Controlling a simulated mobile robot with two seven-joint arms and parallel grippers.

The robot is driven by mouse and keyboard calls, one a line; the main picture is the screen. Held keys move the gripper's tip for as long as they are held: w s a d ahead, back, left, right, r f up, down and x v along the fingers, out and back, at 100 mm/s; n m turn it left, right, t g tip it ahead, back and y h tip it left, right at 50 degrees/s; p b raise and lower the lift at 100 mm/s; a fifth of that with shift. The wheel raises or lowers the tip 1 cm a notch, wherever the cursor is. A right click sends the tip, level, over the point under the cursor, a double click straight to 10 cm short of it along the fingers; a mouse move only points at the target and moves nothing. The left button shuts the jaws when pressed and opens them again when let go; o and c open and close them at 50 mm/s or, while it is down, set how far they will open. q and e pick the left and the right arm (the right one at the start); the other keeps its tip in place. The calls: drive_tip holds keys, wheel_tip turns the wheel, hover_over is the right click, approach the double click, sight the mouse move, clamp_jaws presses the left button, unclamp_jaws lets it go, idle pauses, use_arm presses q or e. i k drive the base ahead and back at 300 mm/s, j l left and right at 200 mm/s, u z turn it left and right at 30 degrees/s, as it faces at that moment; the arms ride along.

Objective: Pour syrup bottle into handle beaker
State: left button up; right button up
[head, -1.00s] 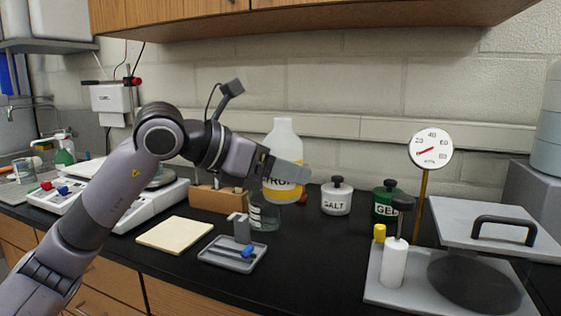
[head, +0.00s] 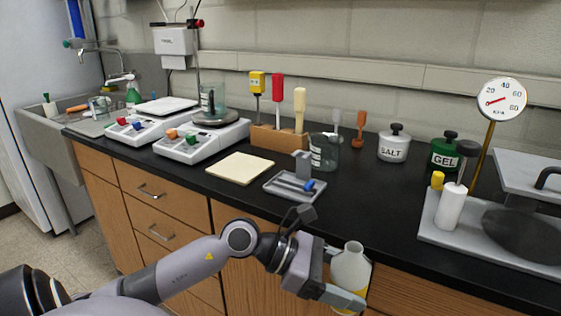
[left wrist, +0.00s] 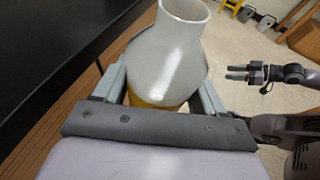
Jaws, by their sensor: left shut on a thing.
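My left gripper (head: 335,290) is shut on the white syrup bottle (head: 351,267) with a yellow label, in front of the counter's front edge. In the left wrist view the bottle (left wrist: 168,55) sits between the fingers, its open mouth at the top. A clear glass beaker (head: 324,153) stands on the counter behind the small grey tray. Another glass beaker (head: 212,101) stands on a hot plate at the back left. I cannot make out which has a handle. My right gripper (left wrist: 240,73) shows in the left wrist view, apart from the bottle, fingers apart and empty.
A grey tray (head: 287,195) with a blue-capped piece and a cream pad (head: 240,168) lie near the counter's front. A tool rack (head: 278,138), salt jar (head: 393,146) and gel jar (head: 446,153) stand behind. A grey press (head: 485,232) is at right.

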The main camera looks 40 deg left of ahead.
sight(216, 101)
drive_tip(key=u, duration=1.45)
drive_tip(key=i+l, duration=0.2)
drive_tip(key=i+l+u, duration=0.15)
drive_tip(key=l, duration=0.2)
drive_tip(key=i+j, duration=0.1)
drive_tip(key=j, duration=0.8)
drive_tip(key=i+j, duration=0.15)
drive_tip(key=j, duration=0.25)
drive_tip(key=i+j, duration=0.1)
drive_tip(key=j, duration=0.35)
